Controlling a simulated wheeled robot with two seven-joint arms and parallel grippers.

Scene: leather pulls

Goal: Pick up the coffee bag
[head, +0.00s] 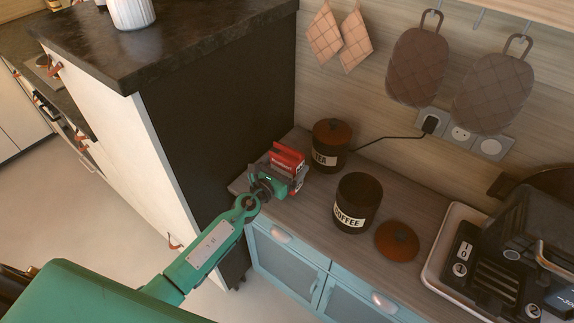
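The coffee bag (287,157) is a small red pack with pale lettering. It stands near the left end of the wooden counter, left of the tea canister. My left arm reaches in from the lower left, and its green gripper (287,181) is at the near side of the bag. The gripper covers the bag's lower part. The fingertips are small and partly hidden, so I cannot tell whether they are closed on the bag or apart around it. My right gripper is out of view.
A lidded tea canister (331,155) stands just right of the bag. An open coffee canister (354,206) and its brown lid (397,241) are further right, then a black appliance (510,260) on a tray. A tall dark cabinet side (220,125) bounds the left.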

